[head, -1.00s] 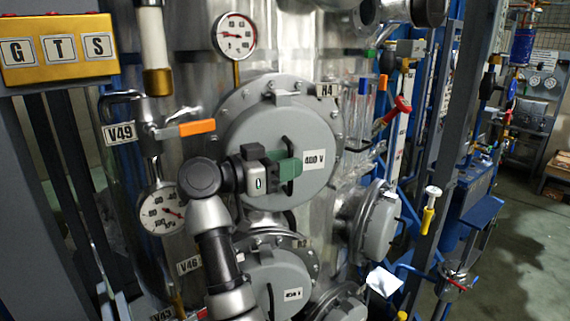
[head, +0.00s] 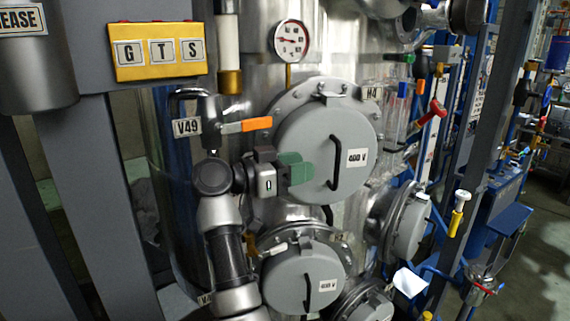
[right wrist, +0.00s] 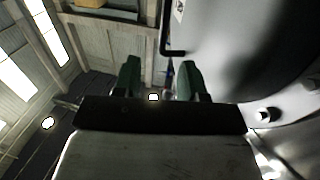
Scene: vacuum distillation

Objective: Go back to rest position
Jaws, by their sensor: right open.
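My right gripper (head: 297,171), with green fingertips, is in front of the left part of the round grey hatch marked 400 V (head: 312,140) in the head view. Its fingers are spread with nothing between them, as the right wrist view (right wrist: 158,80) shows. The hatch's black bar handle (head: 335,162) is to the right of the fingertips, apart from them in the picture. The hatch looks closed. In the right wrist view a black handle (right wrist: 165,35) stands out from a grey surface beyond the fingers. My left gripper is not in view.
An orange-handled valve (head: 245,125) marked V49 is just above my right wrist. A pressure gauge (head: 291,40) is above the hatch. A second grey hatch (head: 303,277) lies below. A grey post (head: 65,170) stands at the left; floor shows at the right.

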